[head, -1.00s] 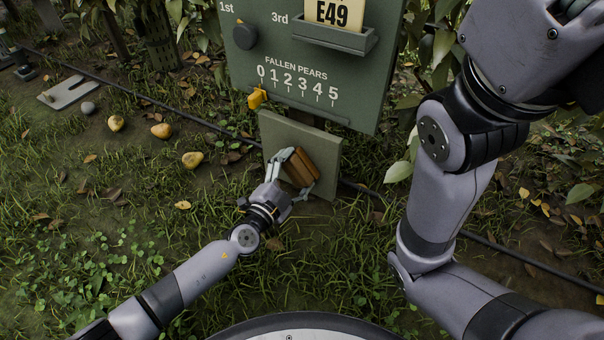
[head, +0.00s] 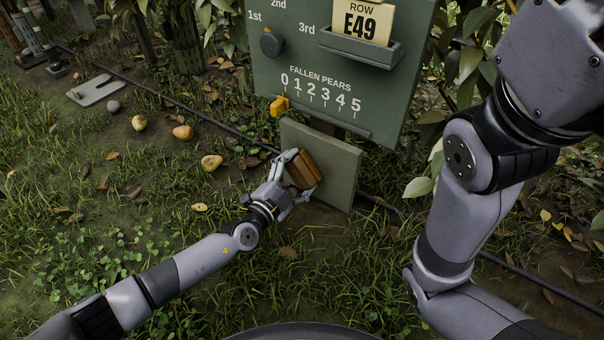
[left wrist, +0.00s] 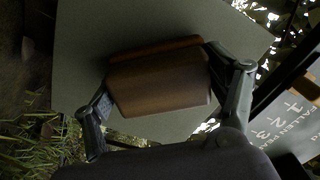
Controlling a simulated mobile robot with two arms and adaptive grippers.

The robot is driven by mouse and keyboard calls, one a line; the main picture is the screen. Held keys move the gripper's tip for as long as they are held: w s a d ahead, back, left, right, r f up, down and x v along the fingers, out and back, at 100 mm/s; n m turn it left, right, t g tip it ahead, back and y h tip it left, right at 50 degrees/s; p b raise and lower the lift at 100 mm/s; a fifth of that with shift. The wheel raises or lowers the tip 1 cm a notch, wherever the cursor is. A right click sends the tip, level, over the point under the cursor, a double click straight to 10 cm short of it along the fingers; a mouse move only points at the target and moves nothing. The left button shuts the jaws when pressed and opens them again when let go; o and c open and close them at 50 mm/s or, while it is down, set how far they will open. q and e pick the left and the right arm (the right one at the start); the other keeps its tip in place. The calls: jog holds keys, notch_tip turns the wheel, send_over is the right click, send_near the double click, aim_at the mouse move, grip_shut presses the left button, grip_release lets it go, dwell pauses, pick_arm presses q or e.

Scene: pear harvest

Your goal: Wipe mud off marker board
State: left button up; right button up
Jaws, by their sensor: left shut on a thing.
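The marker board (head: 342,163) is a plain grey-green panel below the larger sign. My left gripper (head: 302,170) is shut on a brown wooden block (head: 306,168), which looks like the wiper, in front of the panel's left half. In the left wrist view the block (left wrist: 160,80) sits between both fingers, with the panel (left wrist: 85,45) behind it. I cannot tell whether the block touches the panel. I see no clear mud on the visible part; the area behind the block is hidden. My right arm shows at the right, but its gripper is out of view.
The green sign (head: 340,90) above has a dial knob, a yellow slider (head: 279,106) by the 0, and a tray with the E49 card (head: 366,22). Several fallen pears (head: 182,132) lie on the grass to the left. A black hose (head: 215,122) crosses behind.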

pick_arm(q)
jog(key=shift+v, duration=2.85)
jog(key=shift+s+f, duration=0.1)
jog(key=shift+f, duration=0.05)
jog(key=shift+v, duration=1.4)
